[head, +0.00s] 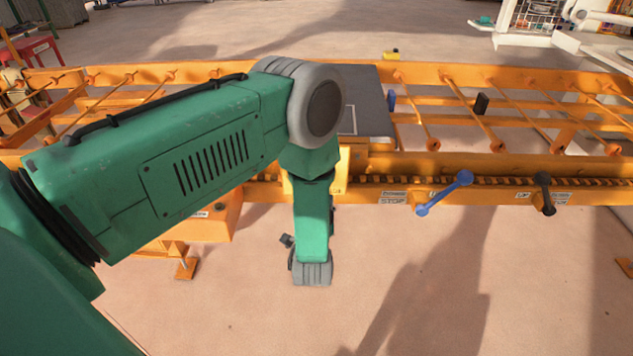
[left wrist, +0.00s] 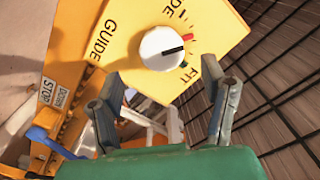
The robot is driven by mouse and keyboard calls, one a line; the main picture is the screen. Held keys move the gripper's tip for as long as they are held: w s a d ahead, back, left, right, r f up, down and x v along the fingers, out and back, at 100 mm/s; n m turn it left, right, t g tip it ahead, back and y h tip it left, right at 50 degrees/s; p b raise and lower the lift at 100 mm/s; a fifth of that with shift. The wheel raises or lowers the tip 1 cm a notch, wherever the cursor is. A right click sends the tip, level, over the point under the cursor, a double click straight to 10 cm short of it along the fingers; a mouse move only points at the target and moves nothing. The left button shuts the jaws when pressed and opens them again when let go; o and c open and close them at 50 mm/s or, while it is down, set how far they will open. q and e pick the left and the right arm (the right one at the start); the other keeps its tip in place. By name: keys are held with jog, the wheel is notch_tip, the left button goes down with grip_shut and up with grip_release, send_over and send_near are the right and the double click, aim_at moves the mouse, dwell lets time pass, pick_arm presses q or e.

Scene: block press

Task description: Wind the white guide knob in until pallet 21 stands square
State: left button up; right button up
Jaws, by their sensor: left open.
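The white guide knob (left wrist: 155,46) sits on a yellow panel (left wrist: 213,22) lettered GUIDE and FIT in the left wrist view. Its black pointer line faces right, just below a red mark on the panel. My left gripper (left wrist: 162,72) is open; its fingers frame the knob's lower side, with gaps on both sides and no visible contact. In the head view my green left arm hides the knob, and the gripper does not show. A dark grey plate (head: 370,97) lies on the orange frame, partly behind my arm; it may be pallet 21, but no number is readable. My right gripper is not in view.
The orange rail frame (head: 480,75) spans the view. A blue lever (head: 445,193) and a black lever (head: 543,193) stick out from its front, right of my arm. A STOP label (head: 393,200) is beside the blue lever. The floor in front is clear.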

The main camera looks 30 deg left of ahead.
pick_arm(q)
jog(key=v, duration=0.6)
jog(key=shift+s+d, duration=0.15)
jog(key=shift+f, duration=0.1)
jog(key=s+f+g+h, duration=0.4)
jog(key=f, duration=0.2)
jog(key=s+d+f+g+h, duration=0.1)
jog(key=s+g, duration=0.4)
jog(key=s, duration=0.7)
jog(key=s+d+f+n+g+h, duration=0.1)
jog(key=s+g+h, duration=0.3)
jog(key=s, duration=0.9)
jog(key=shift+d+f+g, duration=0.15)
jog(key=shift+f+g, duration=0.75)
